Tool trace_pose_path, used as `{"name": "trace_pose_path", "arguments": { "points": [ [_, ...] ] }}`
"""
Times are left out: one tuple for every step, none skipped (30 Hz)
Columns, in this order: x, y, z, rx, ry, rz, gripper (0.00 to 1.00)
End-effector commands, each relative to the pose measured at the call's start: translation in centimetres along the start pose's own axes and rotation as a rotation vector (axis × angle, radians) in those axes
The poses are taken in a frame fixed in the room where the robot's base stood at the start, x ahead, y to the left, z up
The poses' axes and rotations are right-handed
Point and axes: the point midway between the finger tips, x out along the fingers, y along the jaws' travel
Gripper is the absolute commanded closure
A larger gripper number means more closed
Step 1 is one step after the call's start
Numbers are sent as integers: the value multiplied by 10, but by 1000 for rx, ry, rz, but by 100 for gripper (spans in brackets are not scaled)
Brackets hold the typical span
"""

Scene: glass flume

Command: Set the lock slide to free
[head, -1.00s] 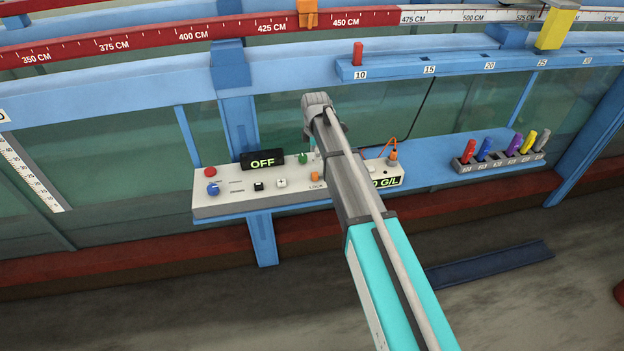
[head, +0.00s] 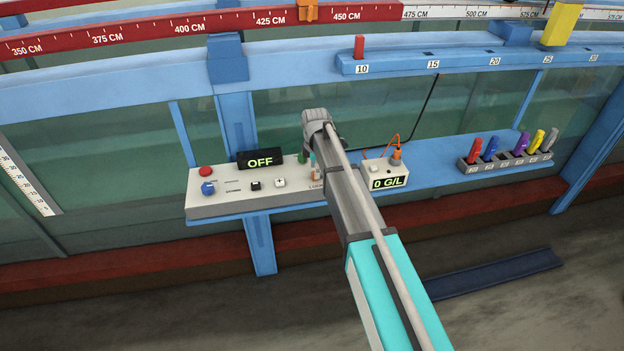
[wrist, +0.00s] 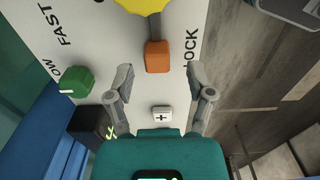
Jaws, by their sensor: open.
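The lock slide is an orange block (wrist: 157,56) on a dark slot in the white control panel, beside the word LOCK in the wrist view. The slot runs up from it under a yellow rounded part (wrist: 143,4), cut off at the top edge. My gripper (wrist: 161,74) is open and empty. Its fingers stand to either side, with the block between and slightly beyond the tips, apparently untouched. No FREE mark is visible.
A green knob (wrist: 78,80) and a white plus button (wrist: 162,114) sit close to my fingers. The OFF display (head: 261,159), red button (head: 205,171) and blue knob (head: 208,187) are further left. A 0 G/L meter (head: 388,182) with an orange cable stands right.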

Motion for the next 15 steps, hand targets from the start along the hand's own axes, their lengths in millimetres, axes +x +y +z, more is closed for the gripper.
{"name": "trace_pose_path", "arguments": {
  "points": [
    [8,0,0,0,0,0,31],
    [10,0,0,0,0,0,31],
    [12,0,0,0,0,0,31],
    [14,0,0,0,0,0,31],
    [16,0,0,0,0,0,31],
    [18,0,0,0,0,0,31],
    [19,0,0,0,0,0,31],
    [20,0,0,0,0,0,31],
    [21,0,0,0,0,0,31],
    [22,0,0,0,0,0,31],
    [22,0,0,0,0,0,31],
    [23,0,0,0,0,0,31],
    [23,0,0,0,0,0,31],
    [24,0,0,0,0,0,31],
    [24,0,0,0,0,0,31]
  ]
}}
